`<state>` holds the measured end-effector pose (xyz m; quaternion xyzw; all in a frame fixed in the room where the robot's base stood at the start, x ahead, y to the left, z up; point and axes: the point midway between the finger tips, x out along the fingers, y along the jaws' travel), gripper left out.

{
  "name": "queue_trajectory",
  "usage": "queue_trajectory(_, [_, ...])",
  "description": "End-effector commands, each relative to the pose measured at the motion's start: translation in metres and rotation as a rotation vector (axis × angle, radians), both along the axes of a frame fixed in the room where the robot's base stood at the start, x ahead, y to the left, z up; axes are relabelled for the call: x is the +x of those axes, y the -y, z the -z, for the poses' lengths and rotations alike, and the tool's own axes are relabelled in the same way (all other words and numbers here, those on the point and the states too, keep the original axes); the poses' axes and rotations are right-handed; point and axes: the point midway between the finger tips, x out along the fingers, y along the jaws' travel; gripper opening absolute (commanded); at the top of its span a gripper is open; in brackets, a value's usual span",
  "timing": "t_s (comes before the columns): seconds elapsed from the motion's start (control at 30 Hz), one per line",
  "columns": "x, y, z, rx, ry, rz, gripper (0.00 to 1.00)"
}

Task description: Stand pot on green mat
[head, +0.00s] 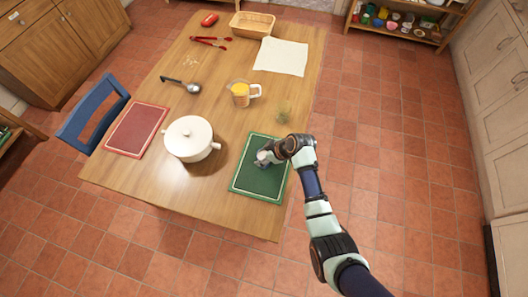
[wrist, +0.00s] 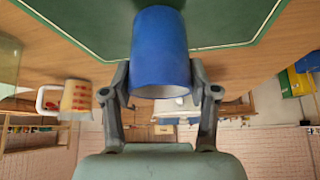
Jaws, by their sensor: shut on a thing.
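The white pot (head: 189,139) with its lid on stands on the table between the red mat and the green mat (head: 246,184). It is apart from the green mat. My gripper (head: 264,158) is over the green mat in the head view. In the wrist view my gripper (wrist: 162,90) is shut on a blue cylinder (wrist: 160,50), like a cup, with one finger on each side. The green mat (wrist: 95,30) lies behind the cylinder; I cannot tell whether they touch. My gripper mostly hides the cylinder in the head view.
A ladle (head: 181,85), red tongs (head: 210,42), a basket (head: 252,24) and a white cloth (head: 281,57) lie farther back. The red mat (head: 136,130) is bare.

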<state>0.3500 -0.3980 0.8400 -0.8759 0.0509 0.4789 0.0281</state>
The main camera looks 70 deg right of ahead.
Motion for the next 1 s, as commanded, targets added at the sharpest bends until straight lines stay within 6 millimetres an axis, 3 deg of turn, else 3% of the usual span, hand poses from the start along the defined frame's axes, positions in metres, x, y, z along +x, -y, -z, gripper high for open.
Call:
queue_trajectory(0.1, [0.000, 0.000, 0.014, 0.000, 0.001, 0.001, 0.14])
queue_trajectory(0.53, [0.000, 0.001, 0.019, -0.002, 0.002, 0.001, 0.14])
queue_trajectory(0.57, [0.000, 0.000, 0.018, -0.002, 0.001, 0.001, 0.64])
queue_trajectory(0.6, [0.000, 0.000, 0.018, -0.002, 0.001, 0.001, 0.71])
queue_trajectory(0.7, [0.000, 0.000, 0.018, -0.001, 0.001, 0.001, 0.84])
queue_trajectory(1.0, [0.000, 0.000, 0.016, -0.001, 0.001, 0.001, 0.84])
